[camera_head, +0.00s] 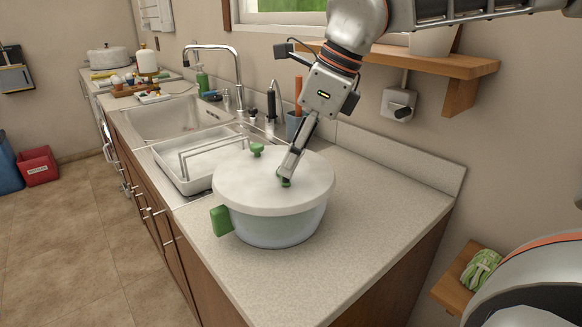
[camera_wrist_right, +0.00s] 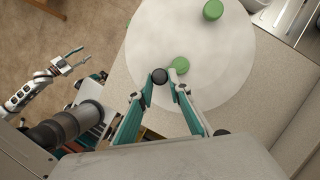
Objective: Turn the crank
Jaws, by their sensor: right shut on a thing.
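A white lidded bowl (camera_head: 273,225) with a green side handle (camera_head: 221,221) stands on the counter. Its white lid (camera_head: 235,180) carries a green knob (camera_head: 256,149) toward the back and a second green knob near the middle. Both also show in the right wrist view, the far one (camera_wrist_right: 212,9) and the one at my fingertips (camera_wrist_right: 179,65). My left gripper (camera_wrist_right: 76,62) shows only in the right wrist view, open and empty, away from the bowl.
A white dish rack (camera_head: 205,160) and a sink (camera_head: 165,115) lie behind the bowl. A faucet (camera_head: 215,50) and a blue cup (camera_head: 296,126) stand along the wall. A wooden shelf (camera_head: 450,65) juts out at upper right. The counter right of the bowl is clear.

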